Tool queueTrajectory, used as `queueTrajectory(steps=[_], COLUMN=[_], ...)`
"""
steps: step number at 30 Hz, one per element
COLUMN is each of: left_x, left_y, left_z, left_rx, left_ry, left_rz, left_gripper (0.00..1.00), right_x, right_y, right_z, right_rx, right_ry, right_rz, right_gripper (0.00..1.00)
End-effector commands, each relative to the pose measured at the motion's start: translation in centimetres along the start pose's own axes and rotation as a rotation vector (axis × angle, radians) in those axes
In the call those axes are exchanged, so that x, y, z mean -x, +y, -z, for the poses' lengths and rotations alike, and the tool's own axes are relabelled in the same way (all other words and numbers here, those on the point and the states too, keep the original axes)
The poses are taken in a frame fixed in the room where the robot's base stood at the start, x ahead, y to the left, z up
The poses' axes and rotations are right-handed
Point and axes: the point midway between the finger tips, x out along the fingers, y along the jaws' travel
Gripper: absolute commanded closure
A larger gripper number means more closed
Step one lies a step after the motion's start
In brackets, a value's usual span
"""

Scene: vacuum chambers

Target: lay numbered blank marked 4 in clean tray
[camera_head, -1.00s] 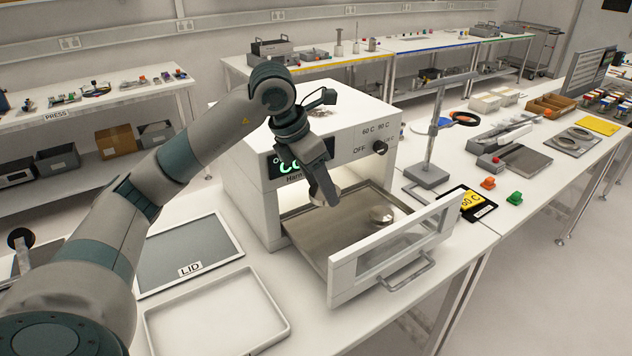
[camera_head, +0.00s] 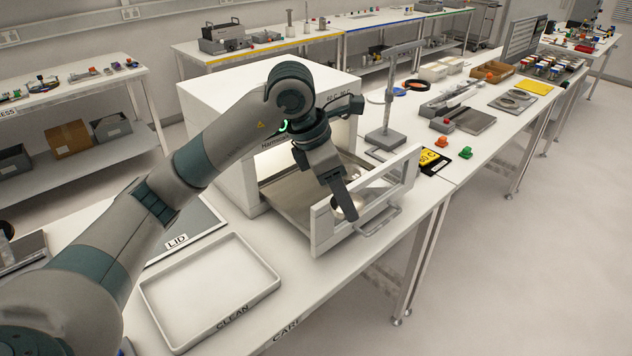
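My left gripper (camera_head: 344,203) hangs pointing down over the front of the open oven drawer (camera_head: 322,232). A shiny round metal blank (camera_head: 351,206) shows at its fingertips, partly covered by them, and the fingers look shut on it. No number is readable on the blank. The white clean tray (camera_head: 210,290) lies on the bench at the lower left, labelled CLEAN on its front rim. It looks empty. The gripper is to the right of the tray and higher. My arm hides part of the drawer floor. My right gripper is not in view.
The white oven (camera_head: 222,140) stands behind the drawer. The LID panel (camera_head: 190,232) lies behind the tray. A stand (camera_head: 385,135), a yellow-black card (camera_head: 435,160) and orange (camera_head: 441,142) and green (camera_head: 466,153) pieces are to the right.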

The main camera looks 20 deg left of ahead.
Motion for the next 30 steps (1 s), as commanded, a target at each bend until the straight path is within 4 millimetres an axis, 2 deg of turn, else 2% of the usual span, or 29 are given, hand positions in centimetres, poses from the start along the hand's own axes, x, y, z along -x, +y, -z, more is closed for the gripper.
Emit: queueTrajectory(steps=[1, 6, 14, 23, 30], left_x=[-0.4, -1.9, -4.2, -6.2, -7.3], left_y=[-1.0, -4.2, -8.6, -12.0, -13.0], left_z=[-0.8, -2.2, -2.4, -0.2, 3.3], left_rx=[-0.059, -0.293, -0.751, -1.285, -1.694], left_ry=[-0.003, -0.002, 0.001, 0.004, 0.006], left_rz=[0.024, 0.121, 0.311, 0.533, 0.703], left_gripper=[0.84, 0.84, 0.84, 0.84, 0.84], right_x=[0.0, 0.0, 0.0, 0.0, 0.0], right_y=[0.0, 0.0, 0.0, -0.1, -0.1], right_z=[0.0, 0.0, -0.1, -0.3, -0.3], right_rx=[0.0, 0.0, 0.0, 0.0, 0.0], right_ry=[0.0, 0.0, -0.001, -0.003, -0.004], right_rz=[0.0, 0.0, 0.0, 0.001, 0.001], right_gripper=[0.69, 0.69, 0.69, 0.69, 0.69])
